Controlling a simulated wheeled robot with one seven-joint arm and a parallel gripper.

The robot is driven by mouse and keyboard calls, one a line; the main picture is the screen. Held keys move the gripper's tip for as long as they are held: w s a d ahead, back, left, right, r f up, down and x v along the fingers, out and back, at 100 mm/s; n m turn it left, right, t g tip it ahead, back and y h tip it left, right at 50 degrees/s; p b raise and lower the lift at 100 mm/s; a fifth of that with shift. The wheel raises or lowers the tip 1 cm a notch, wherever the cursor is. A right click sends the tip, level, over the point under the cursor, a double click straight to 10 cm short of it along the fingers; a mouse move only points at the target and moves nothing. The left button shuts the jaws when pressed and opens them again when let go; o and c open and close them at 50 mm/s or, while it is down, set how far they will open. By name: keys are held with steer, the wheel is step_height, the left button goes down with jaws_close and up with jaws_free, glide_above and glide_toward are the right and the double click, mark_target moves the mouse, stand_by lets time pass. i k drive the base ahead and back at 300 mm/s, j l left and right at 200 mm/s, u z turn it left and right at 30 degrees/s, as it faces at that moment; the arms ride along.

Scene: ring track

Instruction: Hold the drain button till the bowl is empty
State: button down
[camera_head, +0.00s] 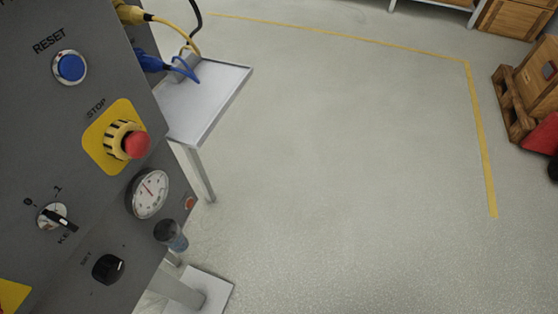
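A grey control panel fills the left side. A small clear bowl (171,235) hangs at its lower right edge, with a bluish tint that looks like liquid; the level is too small to tell. A small orange-red round part (189,203) sits just above the bowl, by the gauge; no label shows, so I cannot tell whether it is the drain button. My gripper is not in view.
The panel carries a blue RESET button (69,67), a red STOP button (135,145), a dial gauge (149,194), a key switch (57,216) and a black knob (108,268). A metal shelf (208,100) juts out beside it. Open floor (350,190) lies right, with pallet crates (530,90) beyond.

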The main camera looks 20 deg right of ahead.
mark_target(190, 203)
steer(key=z, duration=0.4)
steer(key=k+j, duration=0.15)
steer(key=j, duration=0.2)
steer(key=k+j, duration=0.1)
steer(key=j, duration=0.2)
steer(key=k+j, duration=0.15)
steer(key=j, duration=0.2)
steer(key=k+j, duration=0.15)
steer(key=j, duration=0.15)
